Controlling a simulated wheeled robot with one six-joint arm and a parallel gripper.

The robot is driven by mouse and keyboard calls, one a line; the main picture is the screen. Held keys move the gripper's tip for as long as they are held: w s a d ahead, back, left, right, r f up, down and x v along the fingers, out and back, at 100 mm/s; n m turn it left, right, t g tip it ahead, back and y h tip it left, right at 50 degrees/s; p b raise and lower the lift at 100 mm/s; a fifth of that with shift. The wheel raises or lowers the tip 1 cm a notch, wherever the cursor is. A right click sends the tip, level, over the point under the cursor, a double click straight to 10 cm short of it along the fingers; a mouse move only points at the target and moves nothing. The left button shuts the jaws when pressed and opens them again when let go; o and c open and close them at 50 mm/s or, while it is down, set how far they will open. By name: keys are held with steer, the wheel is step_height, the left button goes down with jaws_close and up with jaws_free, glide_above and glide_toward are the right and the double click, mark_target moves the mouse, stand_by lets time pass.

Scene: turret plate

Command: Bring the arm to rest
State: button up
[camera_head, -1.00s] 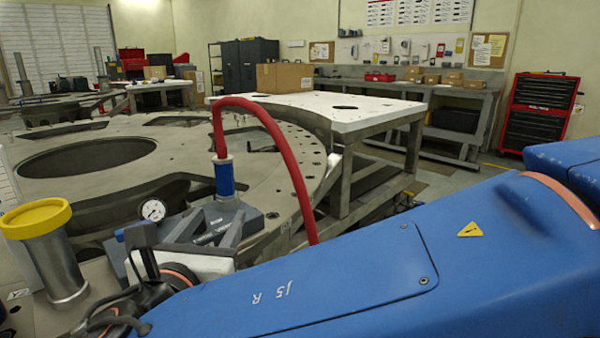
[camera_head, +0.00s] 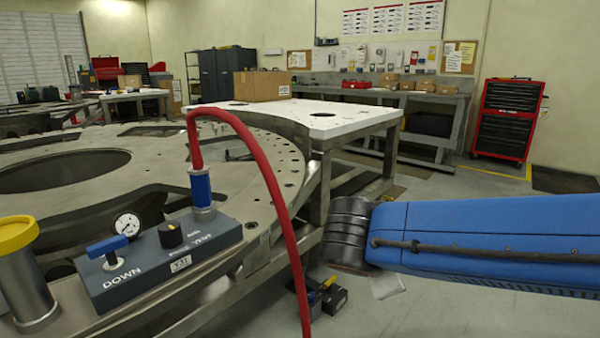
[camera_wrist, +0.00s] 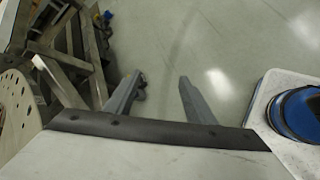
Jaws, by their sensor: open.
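My blue arm (camera_head: 480,235) reaches in from the right edge of the head view, with a dark ribbed joint at its left end. My gripper is out of sight in that view. In the wrist view my gripper (camera_wrist: 160,84) has its two grey fingers wide apart with nothing between them, over bare grey floor. The grey control box (camera_head: 160,262) on the plate's edge has a blue lever (camera_head: 107,246), a black knob and the word DOWN. My arm is well apart from it, to its right.
The big turret plate (camera_head: 130,212) fills the left, with a red hose (camera_head: 262,165) arching to the floor and a yellow-capped cylinder (camera_head: 20,270). A white-topped table (camera_head: 330,118) stands behind. Black cases (camera_head: 318,297) lie on the floor below my arm. Floor at right is open.

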steer(key=s+d+f+m+g+y, duration=0.1)
steer(key=s+d+f+m, duration=0.3)
steer(key=m, duration=0.5)
steer(key=s+d+f+m+g+y, duration=0.1)
steer(key=s+d+f+m+y, duration=0.3)
steer(key=s+d+m, duration=0.3)
steer(key=s+m, duration=0.2)
steer(key=m, duration=0.1)
steer(key=shift+f+g, duration=0.15)
steer(key=shift+g, duration=0.15)
steer(key=shift+d, duration=0.1)
